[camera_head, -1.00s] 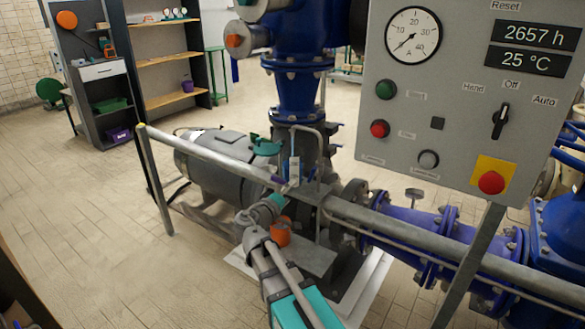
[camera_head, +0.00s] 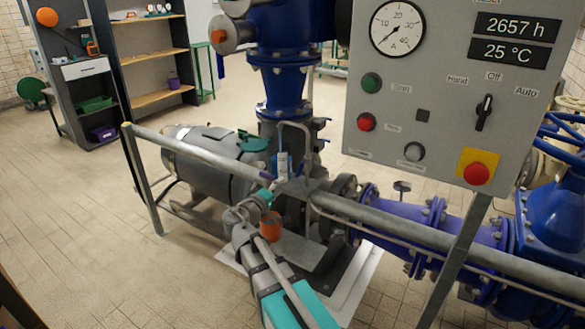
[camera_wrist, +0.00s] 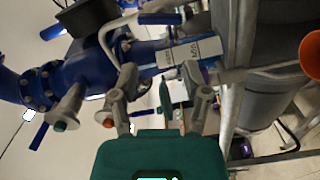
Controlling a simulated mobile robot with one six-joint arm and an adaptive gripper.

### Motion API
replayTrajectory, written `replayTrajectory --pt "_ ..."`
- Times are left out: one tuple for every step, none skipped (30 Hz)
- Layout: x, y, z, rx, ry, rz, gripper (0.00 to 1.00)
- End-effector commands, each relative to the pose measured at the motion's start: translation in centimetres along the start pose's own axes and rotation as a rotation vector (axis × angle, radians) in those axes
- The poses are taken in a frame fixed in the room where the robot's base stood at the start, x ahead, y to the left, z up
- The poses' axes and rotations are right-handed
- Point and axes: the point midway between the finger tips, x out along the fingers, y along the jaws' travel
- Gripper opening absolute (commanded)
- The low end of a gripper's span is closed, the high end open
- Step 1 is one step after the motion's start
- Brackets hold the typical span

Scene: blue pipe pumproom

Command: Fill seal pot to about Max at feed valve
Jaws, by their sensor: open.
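The seal pot (camera_head: 282,165) is a small clear vessel with a white label, standing at the pump behind the grey rail. It shows sideways in the wrist view (camera_wrist: 190,52), label facing me, with a blue band beside the label. Its liquid level cannot be read. My gripper (camera_wrist: 163,103) is open, with nothing between its fingers. In the head view my gripper (camera_head: 256,204) is at the rail, below and left of the pot. A small green handle-like part (camera_wrist: 165,98) appears between the fingers; whether it is the feed valve I cannot tell.
The grey rail (camera_head: 205,152) crosses in front of the pump. An orange cup-like part (camera_head: 270,226) is close beside my gripper. The control panel (camera_head: 445,90) stands at the right, blue pipes (camera_head: 440,230) below it. Open tiled floor (camera_head: 80,230) lies at the left.

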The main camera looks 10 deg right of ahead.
Motion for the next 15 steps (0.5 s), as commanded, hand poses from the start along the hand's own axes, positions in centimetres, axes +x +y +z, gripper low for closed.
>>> replayTrajectory --pt "-0.06 0.00 0.02 -0.030 0.000 0.000 0.51" --pt "-0.09 0.00 0.02 -0.053 0.000 0.000 0.51" --pt "-0.14 0.00 0.04 -0.089 0.000 0.000 0.51" --pt "-0.18 0.00 0.05 -0.118 0.000 0.000 0.51" --pt "-0.22 0.00 0.06 -0.151 0.000 0.000 0.51" --pt "-0.28 0.01 0.08 -0.198 0.000 0.000 0.51" --pt "-0.33 0.01 0.09 -0.236 0.000 0.000 0.51" --pt "-0.37 0.01 0.10 -0.276 0.000 0.000 0.51" --pt "-0.44 0.01 0.12 -0.331 0.000 0.000 0.51" --pt "-0.49 0.01 0.14 -0.373 0.000 0.000 0.51" --pt "-0.54 0.01 0.15 -0.416 0.000 0.000 0.51" --pt "-0.61 0.01 0.17 -0.472 0.000 0.000 0.51" --pt "-0.66 0.02 0.18 -0.515 0.000 0.000 0.51" --pt "-0.71 0.02 0.20 -0.557 0.000 0.000 0.51" --pt "-0.78 0.02 0.22 -0.613 0.000 0.000 0.51"
